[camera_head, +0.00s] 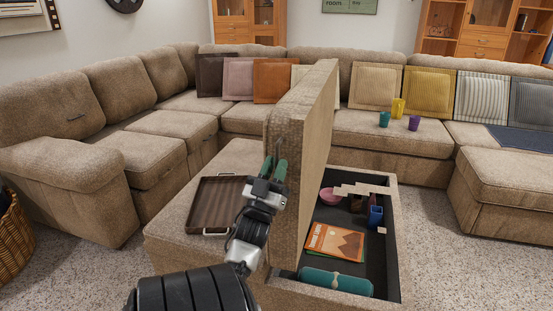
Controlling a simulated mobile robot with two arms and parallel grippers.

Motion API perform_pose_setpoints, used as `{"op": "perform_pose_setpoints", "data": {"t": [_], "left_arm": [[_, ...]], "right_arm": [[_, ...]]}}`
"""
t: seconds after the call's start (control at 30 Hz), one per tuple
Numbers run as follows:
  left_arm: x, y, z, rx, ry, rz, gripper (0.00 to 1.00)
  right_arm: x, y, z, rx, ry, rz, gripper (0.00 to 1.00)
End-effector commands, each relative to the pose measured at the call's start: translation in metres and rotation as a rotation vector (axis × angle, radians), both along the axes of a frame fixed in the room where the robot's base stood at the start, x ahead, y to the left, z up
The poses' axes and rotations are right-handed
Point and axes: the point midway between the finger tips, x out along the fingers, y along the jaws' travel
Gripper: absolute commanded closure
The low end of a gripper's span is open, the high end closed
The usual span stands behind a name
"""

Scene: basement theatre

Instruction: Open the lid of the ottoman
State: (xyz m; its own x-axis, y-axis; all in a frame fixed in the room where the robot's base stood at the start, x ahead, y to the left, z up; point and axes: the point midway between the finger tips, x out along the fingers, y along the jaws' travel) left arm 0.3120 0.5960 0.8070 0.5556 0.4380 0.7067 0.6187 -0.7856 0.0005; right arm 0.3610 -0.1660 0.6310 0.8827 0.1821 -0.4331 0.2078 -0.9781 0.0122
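The beige ottoman (190,250) stands in the middle of the room. Its lid (312,130) is raised and stands about upright, with the storage space (385,250) open to its right. My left gripper (274,168) is at the lid's near end, on its left side, with its two green fingers pointing up. The fingers are a little apart with nothing visible between them. They overlap the lid in the picture, and I cannot tell whether they touch it. My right gripper is not in view.
Inside the storage are a book (334,243), a teal roll (336,282), a pink bowl (329,197) and a blue cup (375,216). A brown tray (215,204) lies on the ottoman's left part. A sectional sofa (165,125) surrounds it. Carpet (430,260) is clear to the right.

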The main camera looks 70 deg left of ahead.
Motion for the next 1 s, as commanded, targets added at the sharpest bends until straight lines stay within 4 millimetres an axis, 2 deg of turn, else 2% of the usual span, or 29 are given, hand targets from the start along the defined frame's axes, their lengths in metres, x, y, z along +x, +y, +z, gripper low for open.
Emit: {"op": "perform_pose_setpoints", "data": {"t": [0.3, 0.5, 1.0], "left_arm": [[-0.036, -0.027, -0.045, -0.005, 0.004, 0.003, 0.77], [-0.051, -0.039, -0.064, -0.003, 0.001, 0.003, 0.77], [-0.055, -0.042, -0.068, -0.001, 0.0, 0.002, 0.77]], "right_arm": [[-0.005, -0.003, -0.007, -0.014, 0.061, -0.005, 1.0], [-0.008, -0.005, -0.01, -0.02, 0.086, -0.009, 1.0], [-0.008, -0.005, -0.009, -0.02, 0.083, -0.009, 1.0]]}}
